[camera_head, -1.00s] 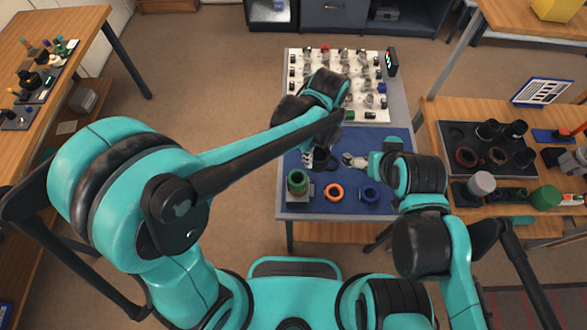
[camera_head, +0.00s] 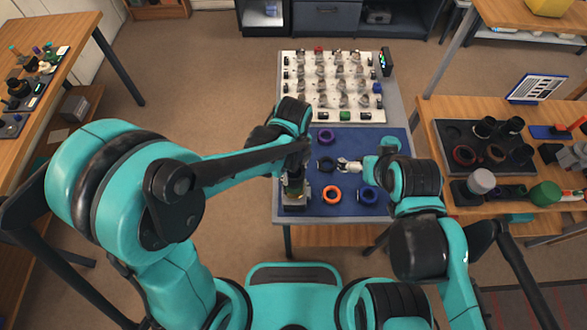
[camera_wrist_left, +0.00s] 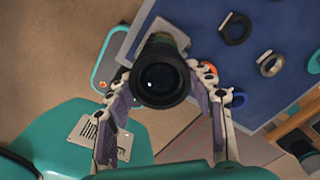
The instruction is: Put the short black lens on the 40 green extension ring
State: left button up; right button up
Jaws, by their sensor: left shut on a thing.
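My left gripper (camera_head: 294,170) is shut on the short black lens, over the front left corner of the blue mat. In the left wrist view, the lens (camera_wrist_left: 161,80) sits between the two fingers (camera_wrist_left: 163,92), its round glass facing the camera. The green extension ring (camera_wrist_left: 178,40) shows partly behind the lens, on a grey stand (camera_head: 296,205). The lens hides most of the ring, and I cannot tell whether they touch. My right gripper (camera_head: 348,164) is over the mat beside a black ring (camera_head: 326,164); its fingers are too small to read.
An orange ring (camera_head: 332,194) and a blue ring (camera_head: 367,195) lie right of the stand. A purple ring (camera_head: 325,136) lies farther back. A white board (camera_head: 310,100) with several small parts is behind the mat. A side table (camera_head: 435,150) with a dark tray stands right.

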aim_at(294, 170)
pick_arm(q)
jog(key=o, duration=1.3)
jog(key=shift+f, duration=0.15)
jog(key=shift+o, duration=0.2)
jog(key=shift+r, duration=0.4)
notch_tip(294, 170, up, 12)
jog(key=p, duration=0.4)
jog(key=s+a+r+n+t, duration=0.2)
jog(key=a+n+t, duration=0.1)
jog(key=a+n, duration=0.6)
jog(key=s+a+r+n+t, duration=0.2)
jog(key=a+n, duration=0.6)
jog(key=n, duration=1)
jog(key=shift+s+a+t, duration=0.4)
jog(key=shift+s+t, duration=0.2)
jog(key=shift+t, duration=0.5)
jog(key=shift+b, duration=0.3)
